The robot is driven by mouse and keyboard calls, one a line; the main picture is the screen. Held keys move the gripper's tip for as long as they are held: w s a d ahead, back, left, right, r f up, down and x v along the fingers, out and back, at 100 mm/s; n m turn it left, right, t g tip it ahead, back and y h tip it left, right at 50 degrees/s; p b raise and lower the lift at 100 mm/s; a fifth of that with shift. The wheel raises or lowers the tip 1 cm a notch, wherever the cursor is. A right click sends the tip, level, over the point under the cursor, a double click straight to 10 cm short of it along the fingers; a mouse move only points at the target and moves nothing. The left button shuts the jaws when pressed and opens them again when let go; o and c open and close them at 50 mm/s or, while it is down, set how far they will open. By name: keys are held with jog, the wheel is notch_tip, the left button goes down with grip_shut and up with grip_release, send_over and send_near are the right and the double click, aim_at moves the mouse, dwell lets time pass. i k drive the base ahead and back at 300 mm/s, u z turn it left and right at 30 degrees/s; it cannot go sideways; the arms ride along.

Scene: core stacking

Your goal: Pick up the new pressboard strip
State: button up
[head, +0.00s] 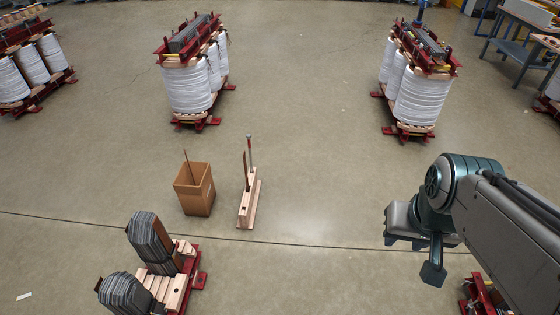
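A thin dark brown strip (186,156) sticks up out of an open cardboard box (195,192) on the floor, left of centre. Its lower part is hidden in the box. To the right of the box stands a pale wooden block stand (249,203). Another thin brown strip (245,170) stands upright in it, beside a rod-like tool with a grey top (250,152). I cannot tell from looks which strip is the new one. My gripper (416,257) hangs at the right, well away from both; its fingers look apart, with nothing seen between them.
A partly stacked core (153,240) on a red frame stands at the lower left. White-wound transformers stand behind, at centre (188,88) and right (422,98). A blue workbench (520,52) is at the upper right. The floor between stand and gripper is clear.

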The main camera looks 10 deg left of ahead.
aim_at(244, 155)
jog(key=z, duration=0.15)
jog(key=i, duration=2.6)
jog(key=u, duration=1.45)
jog(key=i, duration=0.8)
jog(key=u, duration=1.1)
jog(key=i, duration=0.3)
jog(key=u, duration=0.25)
